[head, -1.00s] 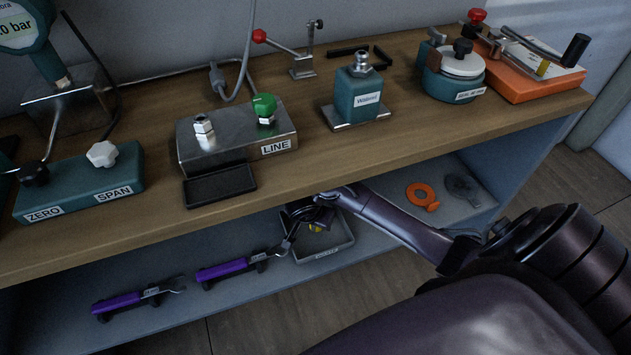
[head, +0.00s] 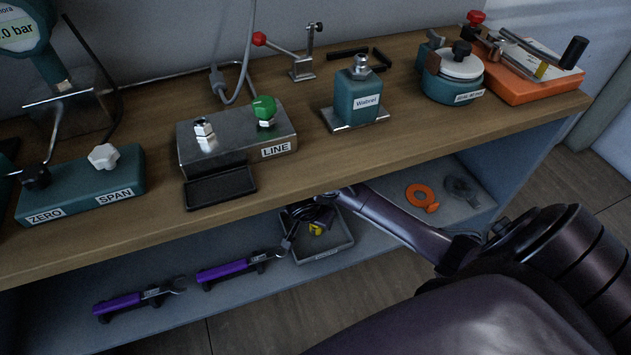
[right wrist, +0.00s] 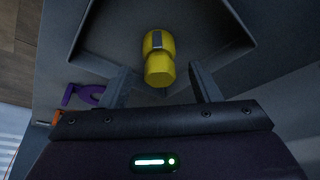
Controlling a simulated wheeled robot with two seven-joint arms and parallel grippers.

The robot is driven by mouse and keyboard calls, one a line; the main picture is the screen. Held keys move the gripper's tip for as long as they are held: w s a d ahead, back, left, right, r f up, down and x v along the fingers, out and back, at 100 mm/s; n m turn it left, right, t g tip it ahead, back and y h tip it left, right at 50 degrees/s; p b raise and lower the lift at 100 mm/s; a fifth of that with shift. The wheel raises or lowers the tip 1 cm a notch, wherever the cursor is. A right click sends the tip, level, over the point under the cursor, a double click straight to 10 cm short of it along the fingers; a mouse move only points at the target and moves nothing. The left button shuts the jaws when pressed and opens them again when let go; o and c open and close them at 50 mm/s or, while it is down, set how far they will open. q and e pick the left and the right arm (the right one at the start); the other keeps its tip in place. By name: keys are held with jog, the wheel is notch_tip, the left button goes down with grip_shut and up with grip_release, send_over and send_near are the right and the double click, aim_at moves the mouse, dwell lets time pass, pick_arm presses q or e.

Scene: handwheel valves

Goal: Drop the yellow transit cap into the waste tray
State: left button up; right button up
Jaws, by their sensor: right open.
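The yellow transit cap (head: 316,229) shows just below my right gripper (head: 317,212), inside the outline of the grey waste tray (head: 336,245) on the lower shelf. In the right wrist view the rounded yellow cap (right wrist: 159,66) lies ahead of the two fingers, with the tray's wall (right wrist: 85,25) around it. My right gripper (right wrist: 163,87) is open, with a gap between each finger and the cap. I cannot tell for certain whether the cap rests on the tray floor. My left gripper is not in view.
Two purple-handled wrenches (head: 222,270) lie left of the tray. An orange ring tag (head: 422,197) and a grey one (head: 462,188) lie to its right. The bench top (head: 330,165) overhangs the shelf, with a small black tray (head: 220,187) near its edge.

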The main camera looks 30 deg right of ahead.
aim_at(313, 237)
jog(key=p+v, duration=0.2)
jog(key=v, duration=0.1)
jog(key=shift+s+a+r, duration=0.2)
jog(key=shift+a+r, duration=0.05)
jog(key=shift+a, duration=0.05)
jog(key=s+a, duration=0.1)
jog(key=a, duration=0.2)
jog(key=s+a, duration=0.2)
jog(key=a, duration=0.1)
jog(key=s+a+b, duration=0.1)
jog(key=s+a, duration=0.1)
jog(key=shift+s+a+f, duration=0.15)
jog(key=shift+a+f, duration=0.15)
jog(key=shift+a, duration=0.1)
jog(key=shift+s+a, duration=0.3)
jog(key=shift+a, duration=0.15)
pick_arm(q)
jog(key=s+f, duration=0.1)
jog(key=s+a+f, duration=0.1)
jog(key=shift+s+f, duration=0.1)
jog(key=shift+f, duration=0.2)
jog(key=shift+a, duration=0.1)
pick_arm(e)
jog(key=shift+s, duration=0.1)
